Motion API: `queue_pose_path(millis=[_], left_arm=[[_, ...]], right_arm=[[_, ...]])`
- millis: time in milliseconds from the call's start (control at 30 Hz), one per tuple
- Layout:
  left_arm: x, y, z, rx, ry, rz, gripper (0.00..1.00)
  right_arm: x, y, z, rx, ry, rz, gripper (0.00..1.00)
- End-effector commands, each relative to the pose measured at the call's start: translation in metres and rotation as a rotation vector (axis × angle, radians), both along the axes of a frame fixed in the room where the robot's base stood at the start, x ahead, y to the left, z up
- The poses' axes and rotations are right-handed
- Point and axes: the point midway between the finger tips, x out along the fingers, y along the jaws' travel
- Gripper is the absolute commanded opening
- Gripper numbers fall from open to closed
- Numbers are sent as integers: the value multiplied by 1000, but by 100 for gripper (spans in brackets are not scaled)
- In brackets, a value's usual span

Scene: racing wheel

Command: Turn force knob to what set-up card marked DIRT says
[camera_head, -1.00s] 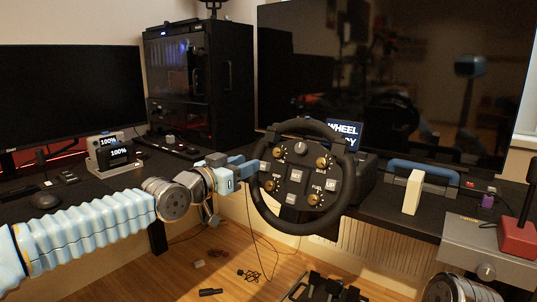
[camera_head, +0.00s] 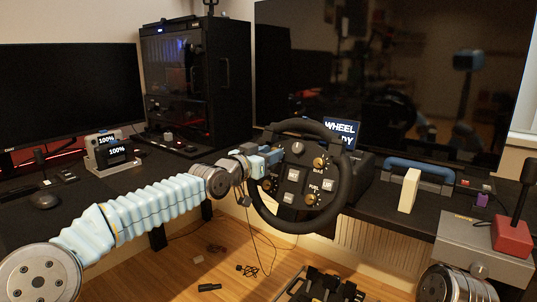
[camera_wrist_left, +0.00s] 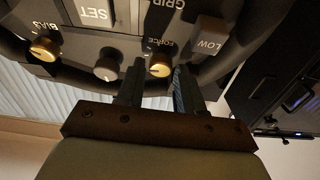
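The black steering wheel (camera_head: 345,190) stands at the desk's front edge, with several brass knobs and labelled buttons. In the left wrist view the brass force knob (camera_wrist_left: 160,66), beside the word FORCE, sits between the two fingers of my left gripper (camera_wrist_left: 157,80). The fingers are parted, with a narrow gap visible on each side of the knob. In the head view my left gripper (camera_head: 270,157) covers the wheel's upper left knob area. Two small displays or cards reading 100%, a front one (camera_head: 117,152) and a rear one (camera_head: 106,140), stand at left; no DIRT mark is legible. My right gripper is out of view.
A brass bias knob (camera_wrist_left: 44,49) and a grey knob (camera_wrist_left: 107,67) lie beside the force knob. A screen (camera_head: 342,130) stands behind the wheel.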

Motion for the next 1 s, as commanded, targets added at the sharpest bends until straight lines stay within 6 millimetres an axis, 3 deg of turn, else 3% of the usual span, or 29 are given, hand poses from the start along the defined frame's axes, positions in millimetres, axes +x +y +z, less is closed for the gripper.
queue_pose_path(millis=[33, 233, 567, 800, 1000], left_arm=[[0, 0, 0, 0, 0, 0, 28], [0, 0, 0, 0, 0, 0, 0], [-1, -1, -2, -42, 28, 21, 0], [-3, -3, -2, -157, 109, 77, 0], [-4, -4, 2, -280, 198, 136, 0]], right_arm=[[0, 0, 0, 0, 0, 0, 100], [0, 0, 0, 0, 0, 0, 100], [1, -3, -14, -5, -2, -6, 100], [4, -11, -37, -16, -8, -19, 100], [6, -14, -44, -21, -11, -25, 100]])
